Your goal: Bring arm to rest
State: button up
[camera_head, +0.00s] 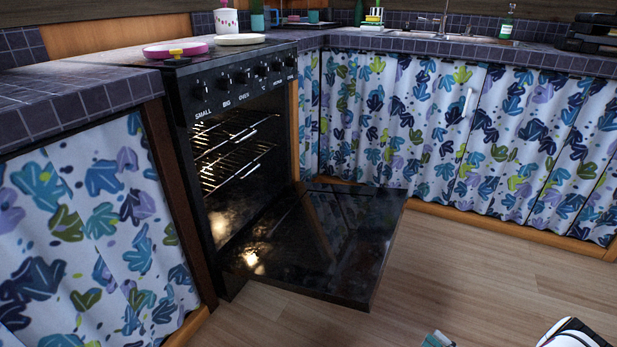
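A small teal-and-grey piece (437,340), which looks like the tip of my gripper, just enters the bottom edge. Most of my gripper is cut off, so I cannot see whether it is open or shut or holds anything. A white and black part of my arm shows at the bottom right corner. Both are low in the picture, to the right of the open oven door and apart from it in the view.
The black oven (240,150) stands with its door (325,240) folded down over the floor. Curtained counters (400,125) run left and behind. A pink pan (175,50) and white plate (240,39) sit on top. The wooden floor (500,270) to the right is clear.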

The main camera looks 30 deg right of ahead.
jog(key=w+r+n+g+y, duration=0.45)
jog(key=r+n, duration=0.25)
jog(key=r, duration=0.3)
jog(key=w+r+n+g+y, duration=0.3)
jog(key=w+r+n+g, duration=0.35)
jog(key=r, duration=0.35)
jog(key=w+a+r+n+g+h, duration=0.15)
jog(key=a+r+n+g, duration=0.25)
jog(key=a+r+n, duration=0.45)
jog(key=w+a+r+n+g+h, duration=0.15)
jog(key=a+r+n+g, duration=0.35)
jog(key=r, duration=0.6)
jog(key=s+a+r+n+g+h, duration=0.1)
jog(key=s+a+r+n+h, duration=0.25)
jog(key=a+r+n, duration=0.35)
jog(key=s+a+r+n+g+h, duration=0.1)
jog(key=s+a+r+n+h, duration=0.3)
jog(key=a, duration=0.5)
jog(key=s+a+n+t+h+p, duration=0.25)
jog(key=s+n+h, duration=0.25)
jog(key=s+n, duration=0.9)
notch_tip(320, 180, up, 40)
jog(key=s+m+t+p, duration=0.1)
jog(key=t+p, duration=0.3)
jog(key=p, duration=3.2)
jog(key=shift+s+a+m+p, duration=0.3)
jog(key=shift+a+m+p, duration=0.1)
jog(key=shift+m, duration=0.3)
